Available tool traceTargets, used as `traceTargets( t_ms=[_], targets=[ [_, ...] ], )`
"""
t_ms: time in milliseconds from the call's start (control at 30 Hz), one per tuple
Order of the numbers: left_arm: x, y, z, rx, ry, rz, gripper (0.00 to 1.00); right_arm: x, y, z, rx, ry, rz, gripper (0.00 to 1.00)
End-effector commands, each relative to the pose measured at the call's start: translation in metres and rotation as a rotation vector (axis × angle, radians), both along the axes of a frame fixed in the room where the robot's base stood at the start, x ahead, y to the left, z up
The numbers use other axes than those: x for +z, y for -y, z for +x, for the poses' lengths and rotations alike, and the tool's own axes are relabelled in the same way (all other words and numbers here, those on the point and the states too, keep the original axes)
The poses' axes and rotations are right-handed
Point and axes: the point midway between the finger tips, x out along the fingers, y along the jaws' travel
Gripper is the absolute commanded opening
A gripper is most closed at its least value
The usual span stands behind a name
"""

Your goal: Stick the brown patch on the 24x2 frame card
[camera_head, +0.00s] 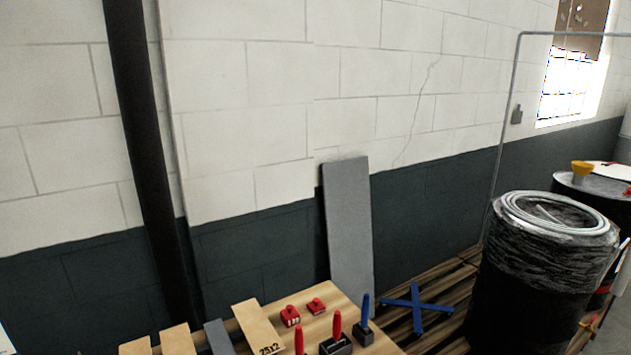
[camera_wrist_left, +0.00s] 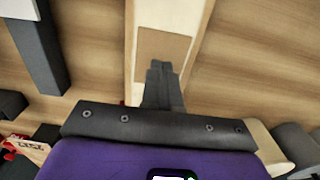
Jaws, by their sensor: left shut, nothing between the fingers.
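In the left wrist view a brown patch (camera_wrist_left: 161,54) lies on a pale, long card (camera_wrist_left: 176,17). It looks flat on the card. My left gripper (camera_wrist_left: 159,67) is shut and empty, its fingertips at the patch's lower edge; I cannot tell whether they touch. Any number on this card is hidden or out of view. In the head view another pale card (camera_head: 253,317) is printed 25x2, at the table's left part. My right gripper shows in neither view.
On the wooden table (camera_head: 340,300) stand red blocks (camera_head: 290,316) and handled tools, one blue (camera_head: 363,331). A grey bar (camera_wrist_left: 34,50) lies left of the card in the wrist view. A grey panel (camera_head: 348,235) leans on the wall. A black-wrapped drum (camera_head: 535,285) stands right.

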Motion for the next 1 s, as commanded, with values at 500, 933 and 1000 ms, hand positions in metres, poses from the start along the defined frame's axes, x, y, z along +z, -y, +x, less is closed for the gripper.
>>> traceTargets(
  t_ms=[500,933,1000],
  targets=[
    [0.034,0.0,0.001,0.0,0.004,0.0,0.0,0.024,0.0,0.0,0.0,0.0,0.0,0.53],
    [0.056,0.0,0.001,0.0,0.003,-0.001,0.0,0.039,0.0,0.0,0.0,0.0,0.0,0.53],
    [0.055,0.0,0.001,0.0,0.003,-0.001,0.0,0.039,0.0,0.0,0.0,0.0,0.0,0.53]
  ],
)
